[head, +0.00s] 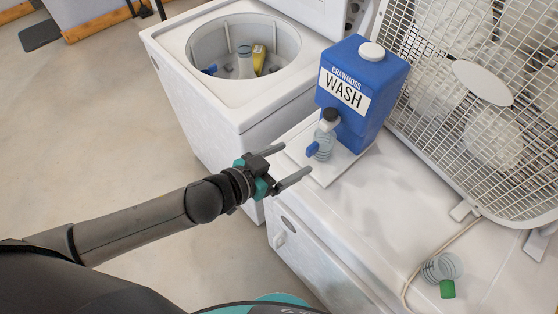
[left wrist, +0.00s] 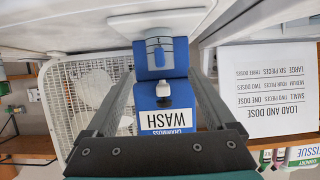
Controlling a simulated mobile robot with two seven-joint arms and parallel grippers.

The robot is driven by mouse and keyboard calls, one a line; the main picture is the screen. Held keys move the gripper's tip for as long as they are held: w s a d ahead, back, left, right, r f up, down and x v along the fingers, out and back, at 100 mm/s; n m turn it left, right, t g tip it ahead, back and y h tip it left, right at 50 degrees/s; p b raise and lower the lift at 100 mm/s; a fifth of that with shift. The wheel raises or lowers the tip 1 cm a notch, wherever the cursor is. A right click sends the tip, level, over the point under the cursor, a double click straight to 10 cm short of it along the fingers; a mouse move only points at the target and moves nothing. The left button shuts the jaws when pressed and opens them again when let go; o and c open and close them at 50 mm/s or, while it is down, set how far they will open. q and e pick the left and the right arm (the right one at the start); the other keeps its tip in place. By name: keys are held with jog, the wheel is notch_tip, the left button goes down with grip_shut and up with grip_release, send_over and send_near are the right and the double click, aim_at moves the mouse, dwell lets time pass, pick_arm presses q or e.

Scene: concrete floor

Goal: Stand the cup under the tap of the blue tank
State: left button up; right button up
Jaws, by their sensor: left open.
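The blue tank (head: 372,93), labelled WASH, stands upright with a white cap on a white slab on the white machine top. Its dark-topped tap (head: 330,115) is low on the front. A clear ribbed cup with a blue handle (head: 312,150) stands on the slab directly below the tap. In the left wrist view, upside down, the blue handle (left wrist: 159,56) and the tank (left wrist: 163,121) show between the fingers. My left gripper (head: 296,160) is open and empty in front of the cup, apart from it. My right gripper is out of view.
A second clear ribbed cup (head: 437,267) with a green part lies at the lower right of the top, near a cord. A white fan (head: 490,90) stands behind the tank. Left, an open washer (head: 205,72) holds several items. A sign (left wrist: 270,85) shows in the wrist view.

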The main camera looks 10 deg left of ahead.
pick_arm(q)
jog(key=shift+v, duration=1.5)
